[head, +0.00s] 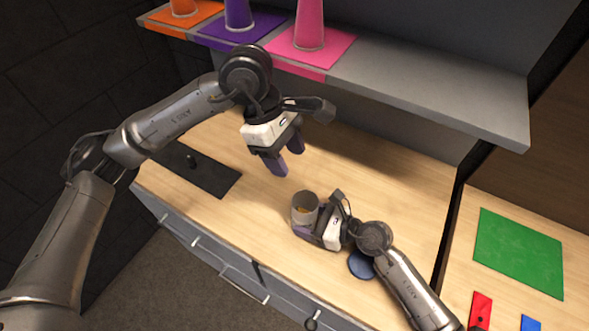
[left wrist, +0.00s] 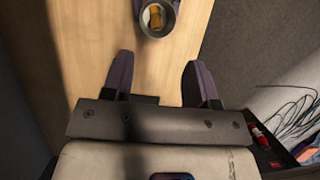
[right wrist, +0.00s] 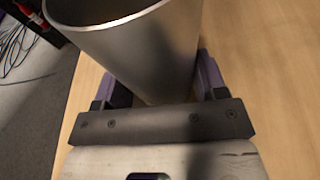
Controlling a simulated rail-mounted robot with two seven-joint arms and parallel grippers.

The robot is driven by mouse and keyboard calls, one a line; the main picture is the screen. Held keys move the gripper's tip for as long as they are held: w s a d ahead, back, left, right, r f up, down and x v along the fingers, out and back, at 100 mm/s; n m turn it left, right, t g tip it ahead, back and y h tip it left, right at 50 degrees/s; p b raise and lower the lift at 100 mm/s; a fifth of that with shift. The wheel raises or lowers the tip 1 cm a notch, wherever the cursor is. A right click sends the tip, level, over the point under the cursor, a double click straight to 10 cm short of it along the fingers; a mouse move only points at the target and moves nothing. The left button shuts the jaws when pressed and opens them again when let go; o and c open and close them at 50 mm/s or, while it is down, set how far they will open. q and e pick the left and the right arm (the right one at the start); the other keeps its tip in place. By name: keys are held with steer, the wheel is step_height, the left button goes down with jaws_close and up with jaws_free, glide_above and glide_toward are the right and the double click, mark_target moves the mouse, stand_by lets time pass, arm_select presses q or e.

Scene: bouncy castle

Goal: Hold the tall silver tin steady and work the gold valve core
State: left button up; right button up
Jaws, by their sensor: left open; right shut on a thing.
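The tall silver tin (head: 304,212) stands upright on the wooden worktop, its open top facing up. It also shows in the left wrist view (left wrist: 157,34) and large in the right wrist view (right wrist: 150,55). The gold valve core (left wrist: 154,16) lies inside the tin; in the head view only a bit of gold (head: 301,210) shows. My right gripper (head: 318,213) is shut on the tin, one finger on each side of it. My left gripper (head: 284,162) is open and empty, above the worktop and behind and left of the tin.
A black mat (head: 205,172) with a small dark knob lies at the left. A blue disc (head: 361,265) lies by my right wrist. A grey shelf (head: 430,95) with orange, purple and pink cones overhangs the back. A green mat (head: 518,252) lies on the right-hand table.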

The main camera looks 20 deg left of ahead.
arm_select(q)
steer(key=shift+v, duration=2.65)
arm_select(e)
steer(key=o, duration=0.8)
steer(key=shift+d, duration=0.1)
steer(key=v, duration=1.2)
arm_select(q)
steer(key=shift+s+r, duration=0.1)
arm_select(e)
steer(key=shift+r, duration=0.15)
